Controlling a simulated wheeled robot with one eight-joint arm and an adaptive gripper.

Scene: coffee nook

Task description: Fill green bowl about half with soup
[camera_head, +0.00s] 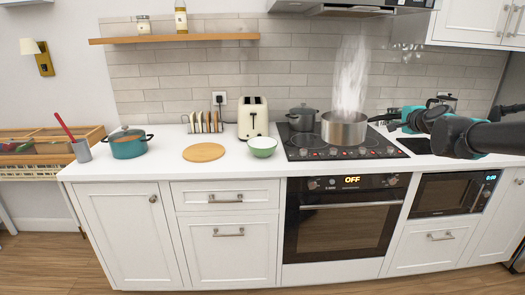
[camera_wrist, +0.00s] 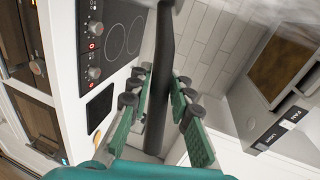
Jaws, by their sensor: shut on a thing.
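The green bowl (camera_head: 262,147) stands upright on the white counter, left of the hob; its inside looks pale. A steaming metal saucepan (camera_head: 344,130) is at the right of the black hob (camera_head: 330,152) and looks level. Its contents are hidden, and I cannot tell whether its base touches the hob. My gripper (camera_head: 402,119), to the right of the pan, is shut on the pan's long dark handle (camera_head: 381,117). In the wrist view, the handle (camera_wrist: 160,75) runs between the green-padded fingers of my gripper (camera_wrist: 161,95).
A dark lidded pot (camera_head: 303,120) sits at the back of the hob. A cream toaster (camera_head: 253,118), toast rack (camera_head: 206,122), round wooden board (camera_head: 204,152) and teal pot (camera_head: 128,145) stand further left. The counter's front strip is clear. A range hood (camera_head: 350,8) hangs above.

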